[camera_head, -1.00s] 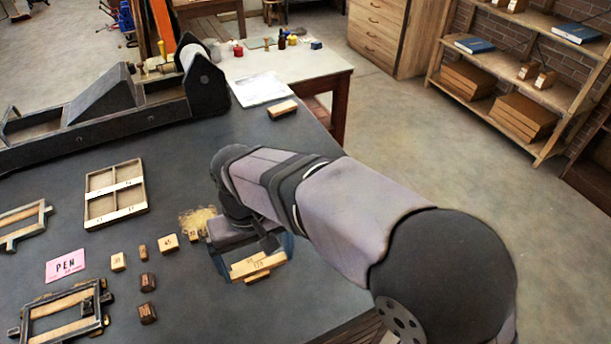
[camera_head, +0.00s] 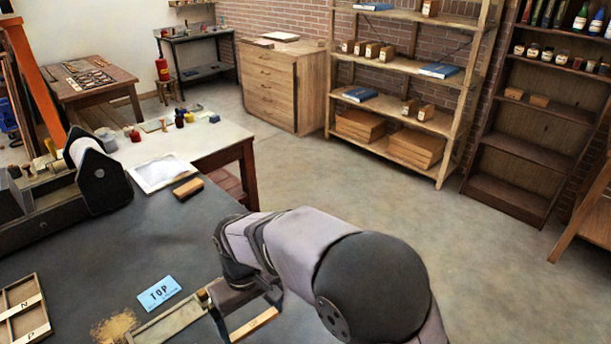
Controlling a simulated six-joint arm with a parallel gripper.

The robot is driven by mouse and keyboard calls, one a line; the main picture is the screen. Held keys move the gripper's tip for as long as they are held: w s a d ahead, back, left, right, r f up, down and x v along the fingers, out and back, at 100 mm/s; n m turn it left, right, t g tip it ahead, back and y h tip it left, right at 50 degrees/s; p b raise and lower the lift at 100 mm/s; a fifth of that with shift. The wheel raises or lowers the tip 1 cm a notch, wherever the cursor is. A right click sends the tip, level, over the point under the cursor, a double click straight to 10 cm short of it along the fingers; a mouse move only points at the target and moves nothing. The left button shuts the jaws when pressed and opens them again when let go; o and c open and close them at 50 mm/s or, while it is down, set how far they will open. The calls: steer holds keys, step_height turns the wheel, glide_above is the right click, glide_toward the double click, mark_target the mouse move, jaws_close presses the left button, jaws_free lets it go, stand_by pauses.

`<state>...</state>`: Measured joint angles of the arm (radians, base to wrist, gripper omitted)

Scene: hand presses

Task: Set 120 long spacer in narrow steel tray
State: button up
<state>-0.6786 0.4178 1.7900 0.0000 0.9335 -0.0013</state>
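My gripper (camera_head: 238,298) is low over the dark bench at the bottom middle, under my arm. My wrist hides much of it, and its fingers cannot be made out. A pale wooden spacer (camera_head: 253,325) lies along the front of a dark-edged holder right below the gripper; its number is too small to read. Left of the gripper, a long, narrow, pale tray-like piece (camera_head: 166,323) runs slantwise, cut off by the bottom edge. I cannot tell if it is the steel tray. A small block shows near its upper right end.
A blue TOP card (camera_head: 159,293) lies beside the narrow piece. A divided wooden tray (camera_head: 22,312) is at bottom left, with a sawdust patch (camera_head: 115,327) between. A wooden brush-like block (camera_head: 188,189) sits near the bench's far edge. The bench centre is fairly clear.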

steer(key=w+d+m, duration=0.1)
steer(key=w+d, duration=0.1)
steer(key=d, duration=0.3)
steer(key=w+d+m, duration=0.2)
steer(key=d, duration=0.3)
steer(key=w+d+f+m, duration=0.1)
steer(key=w+d, duration=0.1)
steer(key=d, duration=0.2)
steer(key=shift+w+d+f+m, duration=0.1)
steer(key=shift+w+d+m, duration=0.05)
steer(key=shift+d+m, duration=0.2)
steer(key=d+m, duration=0.1)
steer(key=d, duration=0.3)
steer(key=w+d+m, duration=0.1)
steer(key=d, duration=0.2)
steer(key=d+m, duration=0.1)
steer(key=d, duration=0.3)
steer(key=shift+w+d+f, duration=0.1)
steer(key=shift+w+d, duration=0.2)
steer(key=shift+w+a, duration=0.1)
steer(key=shift+a, duration=0.05)
